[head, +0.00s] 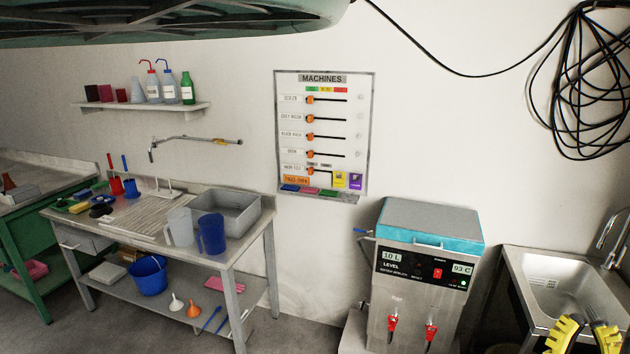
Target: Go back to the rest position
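My gripper (587,324) shows at the bottom right edge of the head view, with yellow and black fingers. Its two fingers stand apart with a gap between them, and I see nothing held there. It appears in front of the steel sink (540,262); its lower part and most of my arm are cut off by the frame. No marked rest position is visible.
A steel water boiler (420,300) with red taps stands left of the sink. A workbench (235,258) holds jugs and a tray (262,215). A MACHINES board (322,135) and cable coil (580,80) hang on the wall. Floor (300,335) is clear between bench and boiler.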

